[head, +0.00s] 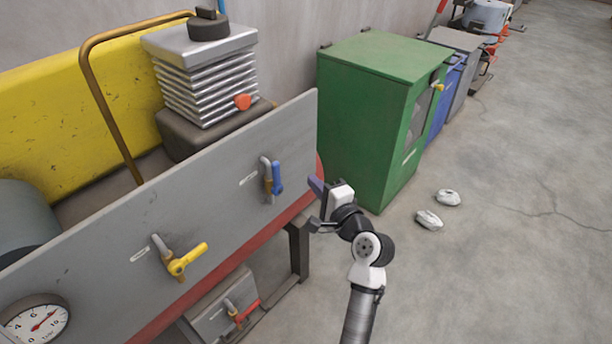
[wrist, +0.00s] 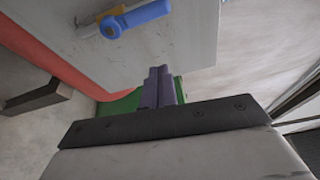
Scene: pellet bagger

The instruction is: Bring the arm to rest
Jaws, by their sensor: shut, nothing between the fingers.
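My gripper (head: 317,187) is at the right end of the grey panel (head: 222,204), just right of the blue-handled valve (head: 276,178). In the wrist view its two purple fingers (wrist: 158,88) are together with nothing between them. The blue handle (wrist: 148,12) shows at the top of the wrist view, apart from the fingers. My arm reaches up from the bottom of the head view, bent at the elbow.
A yellow-handled valve (head: 187,258) and a dial gauge (head: 36,320) are on the panel farther left. A green cabinet (head: 360,110) stands behind my gripper. Two pale objects (head: 429,220) lie on the floor. The floor to the right is clear.

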